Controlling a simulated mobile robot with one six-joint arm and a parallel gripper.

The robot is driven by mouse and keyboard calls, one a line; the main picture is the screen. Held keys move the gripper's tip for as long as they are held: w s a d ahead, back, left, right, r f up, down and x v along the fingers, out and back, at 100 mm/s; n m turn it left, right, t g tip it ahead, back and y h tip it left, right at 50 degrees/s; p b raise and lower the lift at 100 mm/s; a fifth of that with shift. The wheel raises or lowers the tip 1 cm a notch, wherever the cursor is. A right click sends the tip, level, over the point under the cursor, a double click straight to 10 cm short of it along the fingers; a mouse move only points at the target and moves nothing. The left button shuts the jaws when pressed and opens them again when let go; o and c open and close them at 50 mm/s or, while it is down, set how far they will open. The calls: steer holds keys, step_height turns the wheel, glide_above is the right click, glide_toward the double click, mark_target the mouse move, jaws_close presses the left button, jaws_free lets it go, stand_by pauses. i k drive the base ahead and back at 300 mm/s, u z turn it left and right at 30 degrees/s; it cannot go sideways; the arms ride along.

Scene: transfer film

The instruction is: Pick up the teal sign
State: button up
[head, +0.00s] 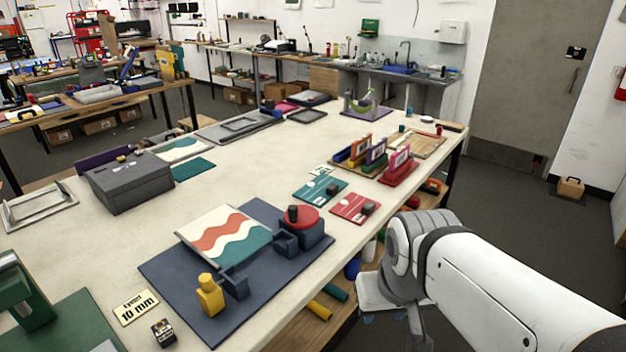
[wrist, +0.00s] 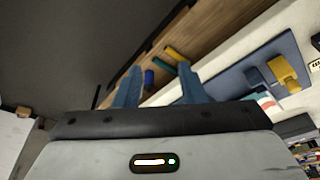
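The teal sign (head: 313,192) appears to be the flat teal card with pale markings on the white table, right of centre in the head view. A small dark block (head: 332,190) is at its right end. A similar red card (head: 355,208) lies just to its right. My gripper (wrist: 158,82) shows in the wrist view with its two blue fingers apart and nothing between them. In the head view it is low beside the table's right edge, well apart from the teal sign, its fingers partly hidden. The teal sign is not seen in the wrist view.
A navy mat (head: 170,270) holds a wavy-striped panel (head: 225,238), a red round piece (head: 302,217) and a yellow figure (head: 210,295). Upright coloured holders (head: 398,168) stand beyond the cards. A shelf with cylinders (head: 320,310) is under the table. A grey box (head: 130,185) stands left.

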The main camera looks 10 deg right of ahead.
mark_target(319, 190)
steer(key=z, duration=0.4)
steer(key=k, duration=1.05)
steer(key=z, duration=0.95)
steer(key=i, duration=1.85)
steer(key=u, duration=1.25)
steer(key=i, duration=0.85)
steer(key=u, duration=0.35)
steer(key=k, duration=0.85)
steer(key=u, duration=0.2)
steer(key=i, duration=0.75)
